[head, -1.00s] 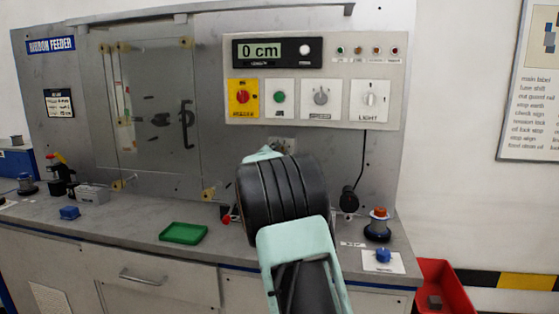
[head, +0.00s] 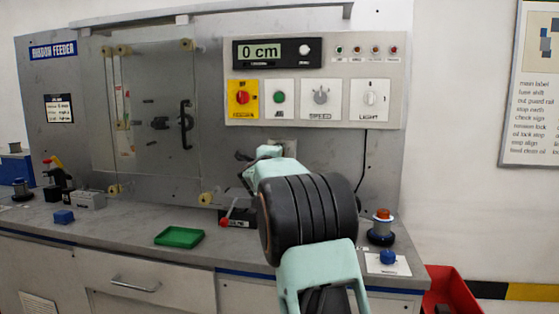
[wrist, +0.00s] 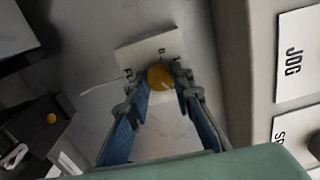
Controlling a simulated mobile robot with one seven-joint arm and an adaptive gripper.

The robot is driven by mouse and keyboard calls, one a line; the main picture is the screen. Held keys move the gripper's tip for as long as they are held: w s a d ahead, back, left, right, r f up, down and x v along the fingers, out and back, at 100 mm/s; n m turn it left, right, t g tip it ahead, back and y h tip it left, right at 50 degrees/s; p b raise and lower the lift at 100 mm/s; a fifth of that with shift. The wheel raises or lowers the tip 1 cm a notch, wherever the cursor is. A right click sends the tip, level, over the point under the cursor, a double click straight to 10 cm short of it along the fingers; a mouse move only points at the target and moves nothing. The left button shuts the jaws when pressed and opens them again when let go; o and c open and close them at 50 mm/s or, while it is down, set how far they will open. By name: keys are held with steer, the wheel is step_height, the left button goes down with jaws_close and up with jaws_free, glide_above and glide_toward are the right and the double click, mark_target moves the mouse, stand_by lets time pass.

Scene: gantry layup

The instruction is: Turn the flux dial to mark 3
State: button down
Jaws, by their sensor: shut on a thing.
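A round yellow knob (wrist: 160,77) stands out from a small white plate (wrist: 139,53) with dark marks at its edge, too small to read surely. I take it for the flux dial. In the wrist view my gripper (wrist: 159,84) has its two fingertips on either side of the knob, shut on it. The plate lies beside the control panel's JOG label. In the head view a pale edge of the plate (head: 288,144) shows below the panel, and my arm hides the knob. I cannot tell which mark the dial points to.
The control panel (head: 315,55) above reads 0 cm. A small box with a red lever (head: 235,217) sits left of my arm. The bench holds a green tray (head: 180,236), a blue knob (head: 388,257) and an orange-topped button (head: 382,214). A red bin (head: 445,292) stands right.

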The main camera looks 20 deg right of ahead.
steer(key=shift+f+m+b, duration=0.1)
steer(key=shift+m+b, duration=0.25)
steer(key=shift+m, duration=0.35)
steer(key=c, duration=1.7)
jaws_free()
steer(key=v, duration=1.2)
